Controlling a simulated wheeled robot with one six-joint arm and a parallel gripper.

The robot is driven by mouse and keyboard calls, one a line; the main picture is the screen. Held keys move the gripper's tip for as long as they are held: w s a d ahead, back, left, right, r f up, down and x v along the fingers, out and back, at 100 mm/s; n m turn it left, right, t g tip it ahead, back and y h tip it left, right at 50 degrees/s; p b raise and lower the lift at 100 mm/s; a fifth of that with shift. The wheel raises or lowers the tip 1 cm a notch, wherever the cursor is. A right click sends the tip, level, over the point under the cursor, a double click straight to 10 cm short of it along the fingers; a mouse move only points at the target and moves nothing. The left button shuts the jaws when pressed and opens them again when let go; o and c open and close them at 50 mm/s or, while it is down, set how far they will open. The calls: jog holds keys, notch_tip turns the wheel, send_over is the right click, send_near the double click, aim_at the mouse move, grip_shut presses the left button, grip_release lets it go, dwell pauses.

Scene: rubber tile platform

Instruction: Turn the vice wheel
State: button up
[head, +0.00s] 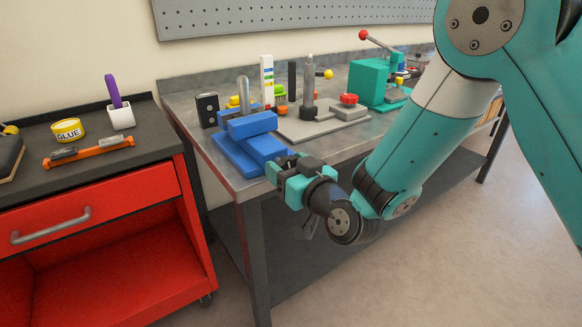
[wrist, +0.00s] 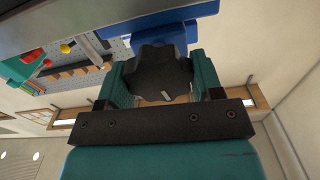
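The blue vice (head: 250,140) sits at the near left corner of the metal workbench. Its dark, lobed vice wheel (wrist: 160,72) shows in the wrist view, in front of the blue vice body (wrist: 165,22). My gripper (head: 286,178) is at the front end of the vice, at the bench edge. In the wrist view my gripper (wrist: 161,82) has one teal finger on each side of the wheel, with no clear gap on either side. It appears shut on the wheel. In the head view the gripper mostly hides the wheel.
Behind the vice on the workbench (head: 190,95) stand a black block (head: 208,110), a grey fixture with a red knob (head: 348,99) and a teal press (head: 369,82). A red tool cabinet (head: 95,210) stands at left. The floor in front is clear.

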jog(key=shift+o, duration=0.2)
jog(key=shift+d+f, duration=0.15)
jog(key=shift+w+r, duration=0.1)
jog(key=shift+r, duration=0.15)
dwell(0.7)
jog(key=o, duration=0.9)
jog(key=shift+f, duration=0.1)
jog(key=shift+f, duration=0.15)
